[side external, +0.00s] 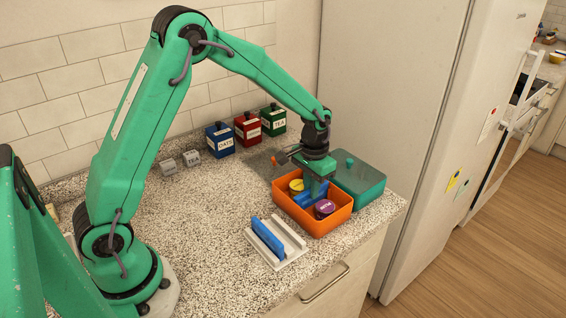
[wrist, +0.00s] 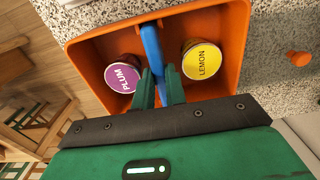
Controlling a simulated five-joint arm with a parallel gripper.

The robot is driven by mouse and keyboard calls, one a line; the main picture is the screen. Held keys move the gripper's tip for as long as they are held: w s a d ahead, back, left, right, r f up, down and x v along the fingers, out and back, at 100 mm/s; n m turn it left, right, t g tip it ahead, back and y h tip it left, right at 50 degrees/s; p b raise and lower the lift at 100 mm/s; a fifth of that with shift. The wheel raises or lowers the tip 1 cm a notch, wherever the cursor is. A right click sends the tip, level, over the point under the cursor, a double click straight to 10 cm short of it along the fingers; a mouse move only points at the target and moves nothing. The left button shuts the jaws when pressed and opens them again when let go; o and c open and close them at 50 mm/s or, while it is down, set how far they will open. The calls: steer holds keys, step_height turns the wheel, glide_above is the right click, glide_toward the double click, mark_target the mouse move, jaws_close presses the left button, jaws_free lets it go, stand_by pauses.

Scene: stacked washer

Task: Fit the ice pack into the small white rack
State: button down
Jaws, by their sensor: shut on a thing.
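My gripper (side external: 314,184) reaches down into the orange box (side external: 318,226) and is shut on a thin blue ice pack (side external: 303,197). In the wrist view, the ice pack (wrist: 151,45) stands on edge between the two green fingers (wrist: 160,80), with its far end near the box wall. Its lower edge is hidden. The small white rack (side external: 283,262) lies on the counter in front of the box, to the left. Another blue slab (side external: 267,238) stands on edge in the rack, with bare rack on its right side.
A purple PLUM tub (wrist: 122,77) and a yellow LEMON tub (wrist: 201,62) flank the ice pack in the box. A teal lidded container (side external: 360,180) stands close behind. Labelled blue, red and green canisters (side external: 247,130) line the wall. The counter's front edge is near the rack.

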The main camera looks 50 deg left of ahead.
step_height(320, 180, up, 9)
steer(key=shift+f, duration=0.1)
stand_by(0.3)
stand_by(0.5)
steer(key=s+d+m, duration=0.6)
steer(key=s+m, duration=0.3)
steer(key=s+d+r+m, duration=0.1)
steer(key=s+d+m, duration=0.5)
steer(key=s+m, duration=0.3)
steer(key=shift+s+d+r, duration=0.15)
steer(key=shift+s+d, duration=0.05)
steer(key=shift+s, duration=0.55)
steer(key=shift+a, duration=0.1)
steer(key=w+a+f, duration=0.7)
steer(key=a, duration=0.2)
steer(key=shift+w, duration=0.2)
steer(key=shift+f, duration=0.1)
